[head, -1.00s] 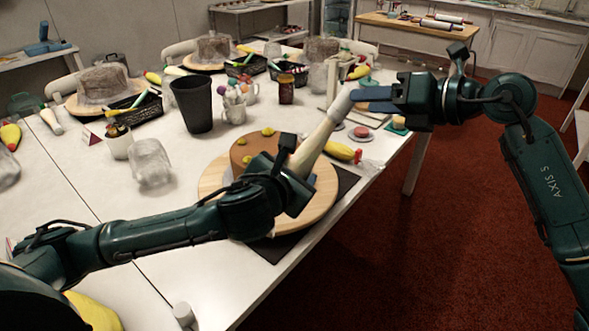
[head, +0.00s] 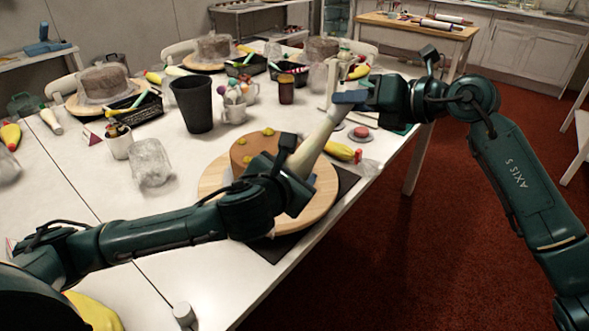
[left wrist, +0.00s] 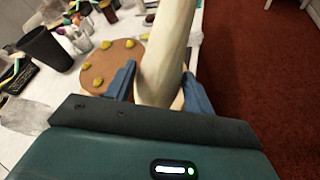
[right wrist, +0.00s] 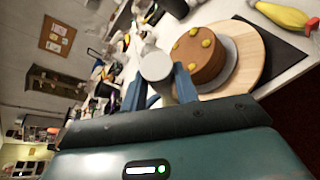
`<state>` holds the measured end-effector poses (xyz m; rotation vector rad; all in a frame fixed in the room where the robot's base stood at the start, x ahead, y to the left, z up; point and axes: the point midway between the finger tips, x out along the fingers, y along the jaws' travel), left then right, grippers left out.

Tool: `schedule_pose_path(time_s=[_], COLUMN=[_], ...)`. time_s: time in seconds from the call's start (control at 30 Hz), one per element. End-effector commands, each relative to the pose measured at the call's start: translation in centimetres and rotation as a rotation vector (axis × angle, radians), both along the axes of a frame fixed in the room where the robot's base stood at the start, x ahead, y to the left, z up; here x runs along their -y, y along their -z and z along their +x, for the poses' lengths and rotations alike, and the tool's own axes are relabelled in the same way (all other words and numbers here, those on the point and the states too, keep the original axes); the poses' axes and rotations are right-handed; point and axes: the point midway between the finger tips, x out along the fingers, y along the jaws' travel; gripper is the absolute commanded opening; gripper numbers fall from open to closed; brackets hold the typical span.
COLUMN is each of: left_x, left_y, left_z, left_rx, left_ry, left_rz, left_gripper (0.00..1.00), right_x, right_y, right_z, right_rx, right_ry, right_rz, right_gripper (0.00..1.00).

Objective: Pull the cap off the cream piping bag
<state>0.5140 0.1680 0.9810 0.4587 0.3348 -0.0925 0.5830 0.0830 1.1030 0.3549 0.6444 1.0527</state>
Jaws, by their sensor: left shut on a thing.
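My left gripper (left wrist: 157,90) is shut on the cream piping bag (left wrist: 168,45), gripping its lower part beside the cake. In the head view the cream bag (head: 311,152) slants up to the right, its tip end towards my right gripper (head: 349,97). In the right wrist view the pale grey cap (right wrist: 156,65) shows end-on between the fingertips of my right gripper (right wrist: 160,78). Those fingers look open, one on each side of it; whether they touch it I cannot tell. In the head view a blue finger largely hides the cap.
A brown cake (head: 248,148) with yellow dabs stands on a wooden turntable (head: 212,182), just under the left gripper. A yellow piping bag (head: 338,150) lies behind the turntable. Open floor is at right.

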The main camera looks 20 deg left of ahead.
Motion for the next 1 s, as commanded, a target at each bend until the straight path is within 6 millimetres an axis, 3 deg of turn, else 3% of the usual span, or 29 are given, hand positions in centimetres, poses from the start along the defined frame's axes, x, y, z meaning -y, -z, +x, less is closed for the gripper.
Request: schedule_pose_path(time_s=[0.27,0.4,0.43,0.53,1.0], left_x=[0.0,0.0,0.0,0.0,0.0], left_y=[-0.1,-0.1,-0.1,-0.1,-0.1], left_z=[0.0,0.0,0.0,0.0,0.0], left_rx=[0.003,0.003,0.003,0.003,0.003], left_ry=[0.0,0.0,0.0,0.0,0.0], left_rz=[0.0,0.0,0.0,0.0,0.0], left_gripper=[0.4,0.4,0.52,0.45,0.44], right_x=[0.0,0.0,0.0,0.1,1.3], right_y=[0.0,0.0,0.0,-0.1,-2.4], right_z=[0.0,0.0,0.0,0.0,1.0], right_rx=[0.0,0.0,0.0,0.0,0.0], right_ry=[0.0,-0.001,-0.001,0.0,0.001], right_rz=[0.0,0.001,0.001,0.0,0.001], right_gripper=[0.06,0.05,0.05,0.05,0.05])
